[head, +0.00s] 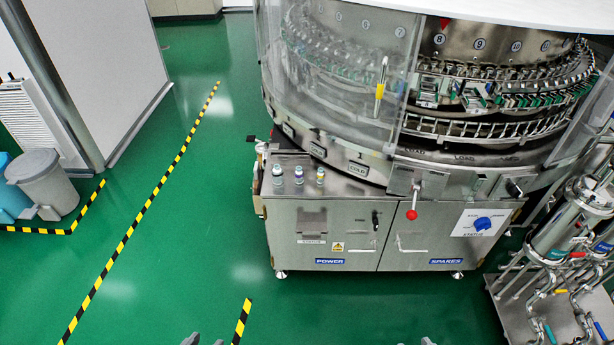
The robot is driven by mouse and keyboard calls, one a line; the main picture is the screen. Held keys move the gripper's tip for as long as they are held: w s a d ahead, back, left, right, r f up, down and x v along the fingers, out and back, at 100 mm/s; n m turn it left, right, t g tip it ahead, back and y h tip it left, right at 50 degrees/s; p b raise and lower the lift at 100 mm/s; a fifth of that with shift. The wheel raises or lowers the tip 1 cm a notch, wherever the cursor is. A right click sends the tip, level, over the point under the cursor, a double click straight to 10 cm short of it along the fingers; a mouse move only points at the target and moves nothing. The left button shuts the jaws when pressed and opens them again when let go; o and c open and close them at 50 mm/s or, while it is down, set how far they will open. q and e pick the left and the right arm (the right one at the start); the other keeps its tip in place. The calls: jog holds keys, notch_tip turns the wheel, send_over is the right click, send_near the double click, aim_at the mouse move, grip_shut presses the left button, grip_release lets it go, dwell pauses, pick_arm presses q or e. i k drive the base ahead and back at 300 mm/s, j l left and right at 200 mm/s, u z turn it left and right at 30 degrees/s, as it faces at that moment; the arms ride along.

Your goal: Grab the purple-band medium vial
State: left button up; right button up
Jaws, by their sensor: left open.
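Three small vials stand upright in a row on the left end of the steel cabinet top. The middle vial (299,175) appears to have a purple band. The left vial (277,174) and the right vial (320,175) stand on either side of it, apart from it. They are too small to compare in size or read closely. My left gripper (203,340) is open, with only its fingertips showing at the bottom edge, far from the vials. A small tip of my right gripper (428,341) shows at the bottom edge; its jaw state is unclear.
The rotary washer (480,90) with its clear guard rises behind the vials. A red-knobbed lever (411,214) sticks out at the cabinet front. Piping (560,235) stands at right, a grey bin (40,180) at left. The green floor before the cabinet is clear.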

aim_at(298, 174)
jog(key=i+j, duration=0.1)
jog(key=i, duration=0.6)
jog(key=i+j, duration=0.1)
jog(key=i, duration=0.6)
